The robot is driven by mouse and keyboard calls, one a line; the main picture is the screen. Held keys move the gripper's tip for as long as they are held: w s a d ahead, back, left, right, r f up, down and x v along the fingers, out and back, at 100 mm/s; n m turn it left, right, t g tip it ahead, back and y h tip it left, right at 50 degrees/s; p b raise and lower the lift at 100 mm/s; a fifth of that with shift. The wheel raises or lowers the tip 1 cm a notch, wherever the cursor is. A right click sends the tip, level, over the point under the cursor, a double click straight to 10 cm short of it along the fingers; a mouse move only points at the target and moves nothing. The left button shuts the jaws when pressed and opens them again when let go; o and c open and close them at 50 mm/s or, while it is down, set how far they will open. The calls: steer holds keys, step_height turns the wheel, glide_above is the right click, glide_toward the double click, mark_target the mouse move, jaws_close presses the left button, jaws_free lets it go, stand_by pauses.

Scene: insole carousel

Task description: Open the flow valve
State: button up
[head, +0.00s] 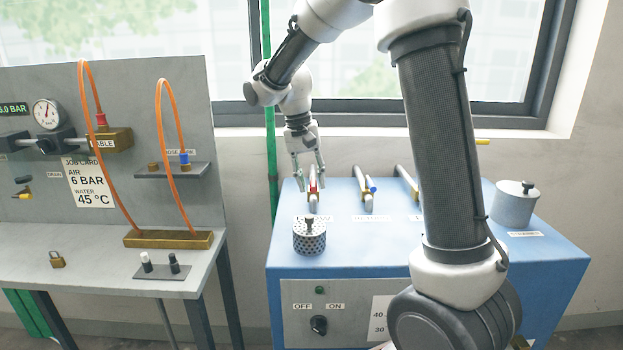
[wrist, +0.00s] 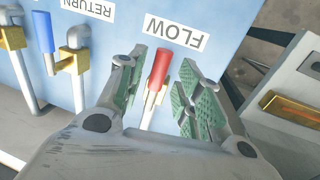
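The flow valve has a red lever handle (wrist: 160,68), which lies between the fingers of my gripper (wrist: 155,90) in the wrist view. A white FLOW label (wrist: 174,33) is beside the handle's tip. The fingers are spread, with gaps to the handle on both sides. In the head view my gripper (head: 307,177) points down over the blue cabinet top, around the red handle (head: 313,183). The handle appears to lie roughly in line with its pipe. Part of the valve body is hidden by the gripper in the wrist view.
A blue-handled valve (wrist: 45,32) with a RETURN label (wrist: 87,8) stands close beside. A perforated metal canister (head: 309,238) stands on the blue cabinet (head: 400,260) in front of the valves. A workbench (head: 95,240) with orange hoses is at the left.

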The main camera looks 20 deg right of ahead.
step_height(320, 180, up, 12)
steer(key=a, duration=0.2)
steer(key=shift+w, duration=0.4)
steer(key=shift+f, duration=0.15)
stand_by(0.3)
